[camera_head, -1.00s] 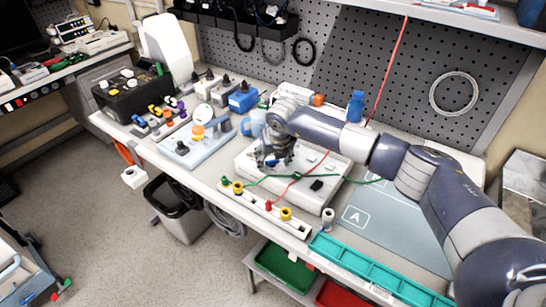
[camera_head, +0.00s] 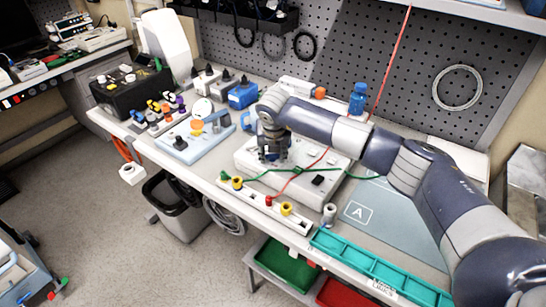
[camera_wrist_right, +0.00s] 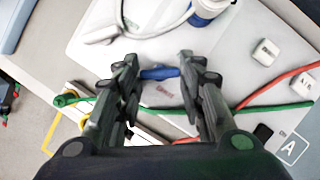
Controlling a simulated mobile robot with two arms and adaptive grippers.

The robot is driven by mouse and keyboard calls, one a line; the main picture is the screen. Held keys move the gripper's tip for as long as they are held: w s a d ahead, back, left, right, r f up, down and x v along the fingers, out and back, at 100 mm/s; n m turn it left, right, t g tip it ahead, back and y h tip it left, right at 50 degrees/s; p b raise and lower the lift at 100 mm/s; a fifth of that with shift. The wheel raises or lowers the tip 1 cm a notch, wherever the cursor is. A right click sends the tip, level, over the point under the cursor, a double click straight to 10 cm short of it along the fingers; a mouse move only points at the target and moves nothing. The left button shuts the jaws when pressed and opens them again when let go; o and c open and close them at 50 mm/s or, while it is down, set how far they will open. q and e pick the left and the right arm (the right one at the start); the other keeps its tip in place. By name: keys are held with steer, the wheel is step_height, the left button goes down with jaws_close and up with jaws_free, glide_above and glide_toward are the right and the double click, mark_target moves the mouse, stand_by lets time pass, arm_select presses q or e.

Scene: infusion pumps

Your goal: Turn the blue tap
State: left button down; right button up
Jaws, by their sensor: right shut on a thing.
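The blue tap (camera_wrist_right: 158,73) shows in the right wrist view as a small blue handle on a white unit (camera_wrist_right: 235,75). My right gripper (camera_wrist_right: 160,72) is shut on the blue tap, with one dark finger on each side of it. In the head view my right gripper (camera_head: 271,154) points down over the left part of the white unit (camera_head: 300,183) and mostly hides the tap. My left gripper is in neither view now.
Green and red tubes (camera_head: 346,174) cross the unit close to the gripper. A white rail with coloured knobs (camera_head: 262,205) lies in front. A blue bottle (camera_head: 357,100) stands behind my right arm. The mat marked A (camera_head: 375,212) is clear.

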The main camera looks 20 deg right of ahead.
steer(key=m+b, duration=0.2)
steer(key=m+h+b, duration=0.1)
steer(key=b, duration=0.1)
steer(key=shift+w+a+f+m, duration=0.1)
steer(key=shift+a+f+m, duration=0.1)
steer(key=shift+f+m, duration=0.1)
steer(key=m+b, duration=0.1)
steer(key=m+g+h+b, duration=0.1)
steer(key=shift+r+m, duration=0.2)
steer(key=shift+m, duration=0.1)
steer(key=shift+r+m+b, duration=0.1)
steer(key=shift+m+b, duration=0.4)
steer(key=shift+b, duration=0.15)
steer(key=shift+g, duration=0.3)
steer(key=shift+w, duration=0.1)
steer(key=o, duration=1)
steer(key=shift+o, duration=0.2)
steer(key=shift+a, duration=0.1)
